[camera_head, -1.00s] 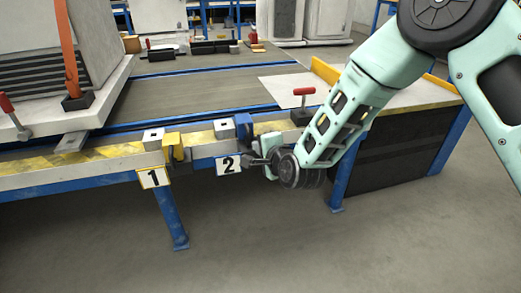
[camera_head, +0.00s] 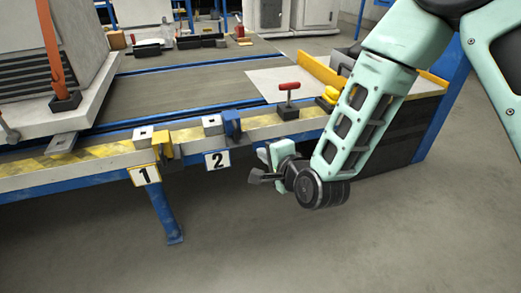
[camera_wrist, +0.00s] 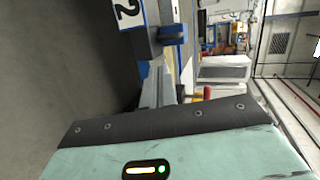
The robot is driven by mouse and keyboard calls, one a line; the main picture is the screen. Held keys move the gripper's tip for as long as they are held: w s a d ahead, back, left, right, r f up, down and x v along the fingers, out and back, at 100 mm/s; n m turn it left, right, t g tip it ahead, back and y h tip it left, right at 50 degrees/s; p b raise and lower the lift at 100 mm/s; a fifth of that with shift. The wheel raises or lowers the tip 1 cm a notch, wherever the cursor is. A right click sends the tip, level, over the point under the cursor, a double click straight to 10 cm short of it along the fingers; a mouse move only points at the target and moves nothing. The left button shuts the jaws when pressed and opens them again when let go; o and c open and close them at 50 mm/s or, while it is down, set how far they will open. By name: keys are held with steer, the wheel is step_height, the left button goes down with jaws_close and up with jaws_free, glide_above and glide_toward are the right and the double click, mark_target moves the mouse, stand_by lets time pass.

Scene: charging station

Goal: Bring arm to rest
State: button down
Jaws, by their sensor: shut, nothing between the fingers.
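My gripper (camera_head: 256,177) is at the end of my mint-green arm in the head view. It hangs in front of the bench edge, to the right of the number 2 plate (camera_head: 217,160) and apart from the bench. It is shut and holds nothing. In the wrist view the gripper's fingers are not clearly seen; the mint-green wrist housing fills the bottom. The wrist view also shows the blue holder (camera_wrist: 171,34) beside the number 2 plate (camera_wrist: 127,12).
The bench (camera_head: 100,172) has a yellow holder (camera_head: 162,146) by plate 1 (camera_head: 144,174), a blue holder (camera_head: 232,123), and a red-handled clamp (camera_head: 289,90). A large white cabinet (camera_head: 90,45) stands at the left. The floor (camera_head: 270,245) in front is clear.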

stand_by(0.4)
steer(key=s+d+r+n+g+h, duration=0.2)
steer(key=s+d+r+n+g, duration=0.15)
steer(key=s+n, duration=0.45)
steer(key=s+d+r+n+g+h, duration=0.2)
steer(key=s+d+n+g, duration=0.25)
steer(key=s, duration=0.65)
steer(key=s+d+r+n+g+h, duration=0.2)
steer(key=s+d+r+n+g, duration=0.15)
steer(key=s+n, duration=0.45)
step_height(320, 180, up, 33)
steer(key=s+g+p, duration=0.1)
steer(key=p, duration=3.1)
steer(key=shift+s+a+f+p, duration=0.15)
steer(key=shift+s+a+p, duration=0.1)
steer(key=shift+p, duration=0.1)
steer(key=shift+m, duration=0.25)
